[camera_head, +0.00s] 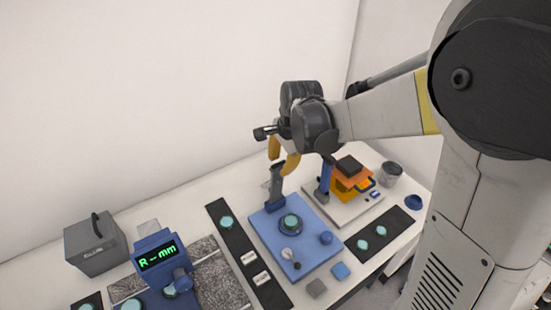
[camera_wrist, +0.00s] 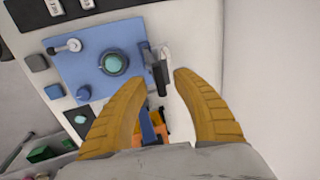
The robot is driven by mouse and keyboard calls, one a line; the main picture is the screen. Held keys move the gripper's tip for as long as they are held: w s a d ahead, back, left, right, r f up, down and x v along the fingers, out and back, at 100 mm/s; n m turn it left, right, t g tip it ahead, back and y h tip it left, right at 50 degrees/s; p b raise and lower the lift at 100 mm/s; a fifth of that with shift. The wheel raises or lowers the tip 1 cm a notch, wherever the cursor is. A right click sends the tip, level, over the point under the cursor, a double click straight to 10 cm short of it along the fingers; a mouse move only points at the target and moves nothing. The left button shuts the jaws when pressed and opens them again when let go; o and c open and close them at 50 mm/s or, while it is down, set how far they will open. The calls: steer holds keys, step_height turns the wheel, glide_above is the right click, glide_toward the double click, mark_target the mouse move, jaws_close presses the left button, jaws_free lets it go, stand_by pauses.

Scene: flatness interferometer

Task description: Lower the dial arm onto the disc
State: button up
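A teal disc (camera_head: 290,222) sits in a dark round seat on the blue base plate (camera_head: 263,234); it also shows in the wrist view (camera_wrist: 114,62). A grey upright arm (camera_head: 276,184), which looks like the dial arm, stands raised at the plate's back edge, apart from the disc. In the wrist view the grey arm (camera_wrist: 156,70) is seen nearly end-on, near the tips of my orange fingers. My gripper (camera_head: 281,154) is open above and close to the upright arm, with nothing held. Whether a finger touches the arm cannot be told.
A small lever with a pale knob (camera_head: 288,254) and a blue knob (camera_head: 326,238) are on the plate. A blue post (camera_head: 325,178) and orange-black unit (camera_head: 351,178) stand behind right. A display block (camera_head: 158,253) is left. Dark strips with teal discs flank the plate.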

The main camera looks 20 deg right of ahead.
steer(key=shift+w+f, duration=0.15)
steer(key=shift+f, duration=0.3)
jaws_close()
